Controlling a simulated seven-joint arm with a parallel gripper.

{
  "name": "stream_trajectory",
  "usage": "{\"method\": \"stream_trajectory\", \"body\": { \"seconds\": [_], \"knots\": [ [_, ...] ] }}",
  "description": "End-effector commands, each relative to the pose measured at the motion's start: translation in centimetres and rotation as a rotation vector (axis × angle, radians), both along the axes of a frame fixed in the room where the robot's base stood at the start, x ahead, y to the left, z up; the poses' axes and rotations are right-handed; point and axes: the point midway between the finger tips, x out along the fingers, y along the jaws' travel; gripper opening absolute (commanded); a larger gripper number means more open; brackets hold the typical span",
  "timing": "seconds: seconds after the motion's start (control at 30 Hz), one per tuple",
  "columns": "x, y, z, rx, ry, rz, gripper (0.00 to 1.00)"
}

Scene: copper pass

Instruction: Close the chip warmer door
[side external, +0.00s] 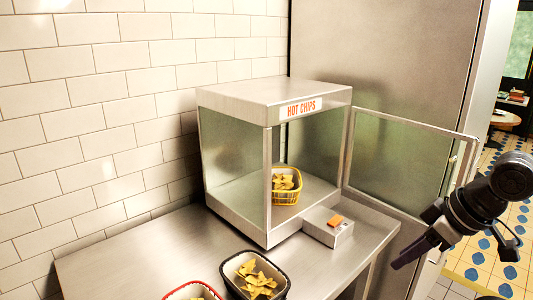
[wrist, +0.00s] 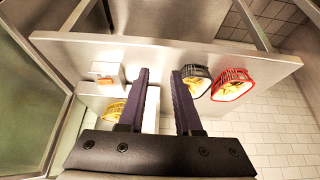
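The chip warmer (side external: 310,107) is a steel and glass cabinet marked "HOT CHIPS" standing on a steel table. Its glass door (side external: 408,160) stands wide open, swung out to the right of the cabinet in the side view. The door's framed glass also fills the left edge of the wrist view (wrist: 25,105). A yellow basket of chips (side external: 287,187) is inside the warmer. My gripper (side external: 405,258) is in front of and below the door at the right of the side view. In the wrist view its two dark fingers (wrist: 159,72) are apart with nothing between them.
A small box with an orange switch (side external: 330,228) projects from the warmer's front base. A black basket (side external: 254,278) and a red basket (side external: 192,291) of chips stand at the table's front. A tall steel panel (side external: 390,60) is behind the door. Tiled wall lies left.

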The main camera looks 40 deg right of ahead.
Motion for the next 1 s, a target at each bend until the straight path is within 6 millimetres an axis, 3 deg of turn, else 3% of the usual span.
{"method": "stream_trajectory", "body": {
  "seconds": [0.07, 0.3, 0.43, 0.57, 0.7, 0.8, 1.0],
  "knots": [
    [0.0, 0.0, 0.0, 0.0, 0.0, 0.0, 0.45],
    [0.1, -0.1, 0.1, -0.006, 0.002, -0.002, 0.45],
    [0.8, -2.3, 1.3, -0.085, 0.04, -0.035, 0.45],
    [2.0, -8.2, 4.6, -0.282, 0.143, -0.135, 0.45],
    [2.3, -16.2, 9.8, -0.534, 0.289, -0.311, 0.45],
    [1.8, -20.7, 13.5, -0.676, 0.377, -0.431, 0.45],
    [0.5, -26.6, 19.1, -0.859, 0.509, -0.641, 0.45]
  ]
}}
